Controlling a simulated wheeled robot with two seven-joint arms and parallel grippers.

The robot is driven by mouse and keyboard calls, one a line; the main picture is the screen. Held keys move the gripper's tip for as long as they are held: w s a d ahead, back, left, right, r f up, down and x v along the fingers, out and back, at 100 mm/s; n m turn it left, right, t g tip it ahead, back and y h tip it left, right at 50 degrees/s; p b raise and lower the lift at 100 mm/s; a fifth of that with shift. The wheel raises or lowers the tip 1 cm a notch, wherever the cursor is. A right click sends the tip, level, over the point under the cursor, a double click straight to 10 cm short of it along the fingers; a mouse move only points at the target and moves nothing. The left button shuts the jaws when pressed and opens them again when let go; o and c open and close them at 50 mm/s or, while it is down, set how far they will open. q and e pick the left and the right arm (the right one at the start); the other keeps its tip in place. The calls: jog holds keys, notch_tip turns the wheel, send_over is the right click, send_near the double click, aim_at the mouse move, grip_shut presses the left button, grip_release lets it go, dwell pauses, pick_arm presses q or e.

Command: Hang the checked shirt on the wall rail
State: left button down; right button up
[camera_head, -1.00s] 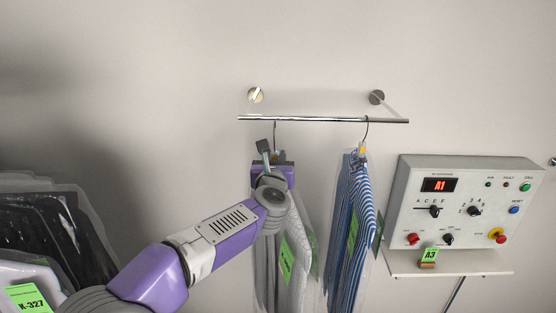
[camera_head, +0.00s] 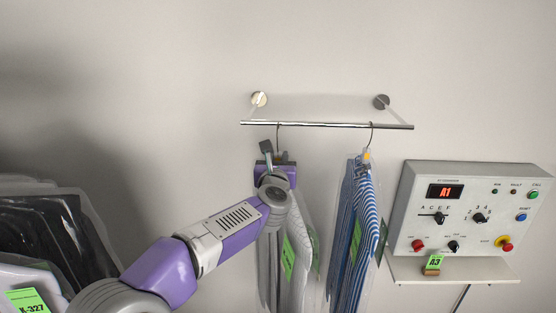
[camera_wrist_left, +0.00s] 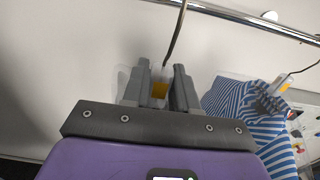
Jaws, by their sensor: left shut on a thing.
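My left gripper (camera_head: 275,155) is just below the wall rail (camera_head: 330,126), towards its left end. The hanger's hook (camera_head: 278,136) rises to the rail and also shows in the left wrist view (camera_wrist_left: 176,35). I cannot tell whether the rail bears it.
A blue-striped shirt (camera_head: 360,225) hangs on the rail to the right. A control panel (camera_head: 468,210) with a small shelf (camera_head: 470,270) is further right. Dark and white bagged garments (camera_head: 45,235) stand at the lower left. The wall above the rail is clear.

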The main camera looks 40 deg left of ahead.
pick_arm(q)
jog(key=shift+w+a+r+p, duration=0.25)
jog(key=shift+w+a, duration=0.2)
jog(key=shift+w, duration=0.35)
jog(key=shift+w+a+r+p, duration=0.25)
jog(key=shift+w+a, duration=0.2)
jog(key=shift+w, duration=0.3)
jog(key=shift+w+a, duration=0.1)
jog(key=shift+w, duration=0.05)
jog(key=shift+p+x, duration=0.7)
jog(key=shift+x, duration=1.7)
jog(key=shift+f+b, duration=1.3)
jog(key=shift+b, duration=0.15)
jog(key=c, duration=0.8)
grip_release()
jog(key=shift+f, duration=0.1)
